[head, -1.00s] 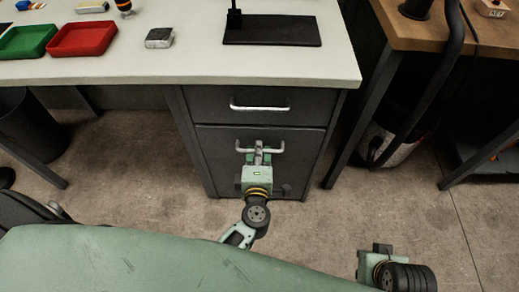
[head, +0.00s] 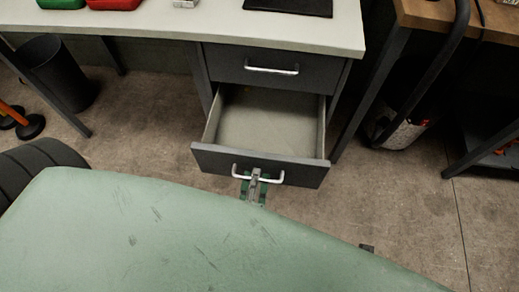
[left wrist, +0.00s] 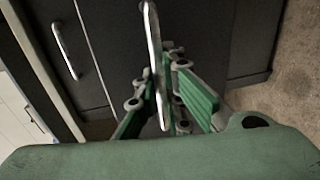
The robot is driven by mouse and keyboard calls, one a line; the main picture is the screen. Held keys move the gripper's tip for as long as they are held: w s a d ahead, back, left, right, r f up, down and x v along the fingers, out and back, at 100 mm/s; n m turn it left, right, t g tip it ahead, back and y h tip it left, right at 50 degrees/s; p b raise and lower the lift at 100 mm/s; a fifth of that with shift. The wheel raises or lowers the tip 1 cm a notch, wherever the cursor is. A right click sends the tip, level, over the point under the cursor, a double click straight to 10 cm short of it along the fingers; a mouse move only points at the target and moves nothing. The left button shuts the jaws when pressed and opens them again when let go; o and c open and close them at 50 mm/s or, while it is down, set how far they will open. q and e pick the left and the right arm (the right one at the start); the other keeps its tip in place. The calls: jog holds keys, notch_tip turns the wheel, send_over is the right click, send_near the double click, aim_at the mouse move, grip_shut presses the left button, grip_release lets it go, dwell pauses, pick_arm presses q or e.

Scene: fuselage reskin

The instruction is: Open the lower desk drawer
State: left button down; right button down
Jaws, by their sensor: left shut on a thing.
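The lower desk drawer (head: 270,128) is pulled out in the head view, and its pale inside looks empty. Its dark front (head: 300,172) has a silver bar handle (head: 274,180). My left gripper (head: 254,178) is shut on the middle of this handle. In the left wrist view the green fingers of my left gripper (left wrist: 162,95) are around the handle (left wrist: 154,45). The upper drawer (head: 300,73) is closed, with its own handle (head: 271,70). My right gripper cannot be made out; only a small dark piece shows at the lower right.
The pale desk top (head: 190,27) holds red and green trays (head: 113,4) and a black base plate (head: 288,6). A dark bin (head: 56,72) stands at the left. A wooden bench (head: 450,22) is at the right.

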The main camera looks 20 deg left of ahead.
pick_arm(q)
jog(key=f+v, duration=0.1)
jog(key=v, duration=0.5)
jog(key=shift+s+d, duration=0.15)
jog(key=shift+s, duration=0.3)
pick_arm(e)
jog(key=shift+f, duration=0.25)
pick_arm(q)
jog(key=shift+f, duration=0.15)
jog(key=c, duration=2.1)
grip_release()
pick_arm(e)
jog(key=shift+s, duration=0.1)
